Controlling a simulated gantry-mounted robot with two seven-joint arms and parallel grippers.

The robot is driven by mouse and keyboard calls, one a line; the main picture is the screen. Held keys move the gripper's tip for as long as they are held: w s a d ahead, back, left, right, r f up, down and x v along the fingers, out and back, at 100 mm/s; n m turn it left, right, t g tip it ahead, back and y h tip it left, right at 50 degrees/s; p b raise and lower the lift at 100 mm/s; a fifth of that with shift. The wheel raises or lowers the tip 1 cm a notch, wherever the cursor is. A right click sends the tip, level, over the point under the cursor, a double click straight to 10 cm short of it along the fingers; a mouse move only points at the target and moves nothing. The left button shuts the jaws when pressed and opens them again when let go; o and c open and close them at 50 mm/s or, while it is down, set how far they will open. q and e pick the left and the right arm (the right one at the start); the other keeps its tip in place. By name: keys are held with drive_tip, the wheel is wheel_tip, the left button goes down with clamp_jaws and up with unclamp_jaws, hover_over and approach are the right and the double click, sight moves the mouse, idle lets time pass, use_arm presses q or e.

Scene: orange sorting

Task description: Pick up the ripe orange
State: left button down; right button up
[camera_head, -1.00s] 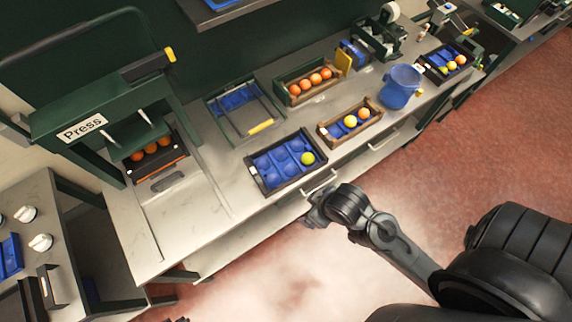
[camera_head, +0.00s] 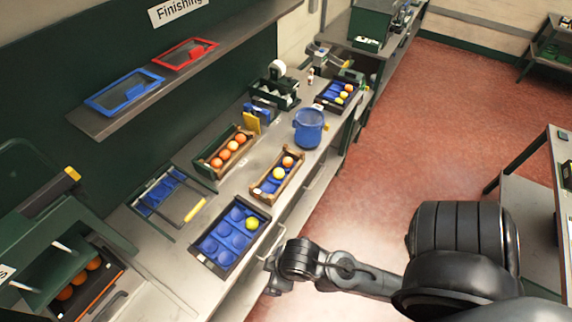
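Orange-coloured fruits (camera_head: 229,150) sit in a row in a green and wooden crate (camera_head: 203,161) on the bench. A smaller wooden crate (camera_head: 262,205) with a blue liner holds an orange fruit (camera_head: 288,161) and a yellow one (camera_head: 279,173). A black tray (camera_head: 222,268) with blue cups holds one yellow-green fruit (camera_head: 252,223); its other cups look empty. My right gripper (camera_head: 273,279) is just off the bench's front edge, beside the black tray and apart from all fruit. It is too small and dark to tell its opening. My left gripper is not in view.
A blue bucket (camera_head: 309,128) stands past the wooden crate. The press (camera_head: 42,262) with oranges stands lower left. Red and blue frames (camera_head: 124,92) lie on the shelf above. Open floor lies right.

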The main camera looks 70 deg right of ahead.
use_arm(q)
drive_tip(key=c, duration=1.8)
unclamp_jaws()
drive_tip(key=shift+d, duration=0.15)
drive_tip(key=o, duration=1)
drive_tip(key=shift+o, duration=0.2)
